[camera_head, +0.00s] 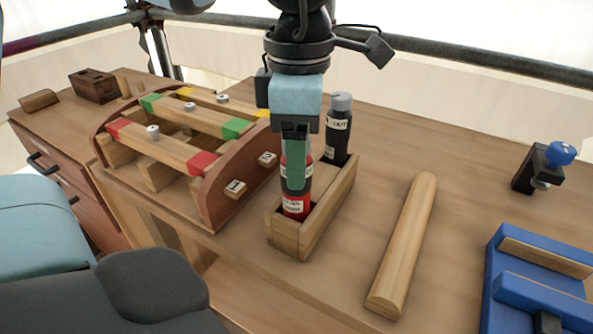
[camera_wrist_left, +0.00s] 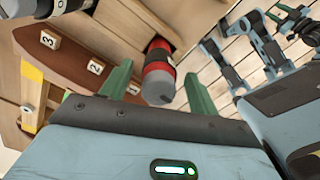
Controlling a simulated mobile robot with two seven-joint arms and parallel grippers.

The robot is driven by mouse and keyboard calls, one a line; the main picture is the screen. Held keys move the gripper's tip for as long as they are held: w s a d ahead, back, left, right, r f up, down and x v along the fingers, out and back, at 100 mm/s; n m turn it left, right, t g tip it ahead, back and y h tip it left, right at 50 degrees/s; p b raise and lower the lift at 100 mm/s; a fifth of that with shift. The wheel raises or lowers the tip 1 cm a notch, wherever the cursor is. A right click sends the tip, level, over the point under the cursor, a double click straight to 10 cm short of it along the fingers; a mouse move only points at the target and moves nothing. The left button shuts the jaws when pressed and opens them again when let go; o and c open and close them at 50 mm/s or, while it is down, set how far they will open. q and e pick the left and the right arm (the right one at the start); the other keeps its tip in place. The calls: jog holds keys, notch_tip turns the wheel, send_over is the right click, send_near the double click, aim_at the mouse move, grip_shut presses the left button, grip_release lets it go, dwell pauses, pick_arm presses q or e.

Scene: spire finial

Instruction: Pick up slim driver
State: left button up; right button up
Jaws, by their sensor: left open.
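A red bottle-shaped driver with a dark top and a white label (camera_head: 294,205) stands upright in the front of a small wooden holder (camera_head: 312,236). A black one with a grey cap (camera_head: 338,128) stands behind it. I cannot read which label says slim. My left gripper (camera_head: 296,178) points down at the red one, its near finger covering part of it. In the left wrist view the red driver (camera_wrist_left: 158,75) lies between the two spread green fingers; contact is not clear. Small green fingers at the upper right of that view seem to be my right gripper (camera_wrist_left: 297,22); its opening is unclear.
A curved wooden rack with coloured bars (camera_head: 185,150) stands left of the holder. A half-round wooden bar (camera_head: 402,245) lies to the right. A blue fixture (camera_head: 515,265) and a blue-knobbed clamp (camera_head: 543,165) are farther right. Bare tabletop lies between them.

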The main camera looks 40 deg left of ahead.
aim_at(296, 202)
pick_arm(q)
notch_tip(296, 202, down, 4)
jog(key=shift+a+r, duration=0.1)
jog(key=shift+r, duration=0.15)
jog(key=c, duration=1.3)
jog(key=shift+r, duration=0.15)
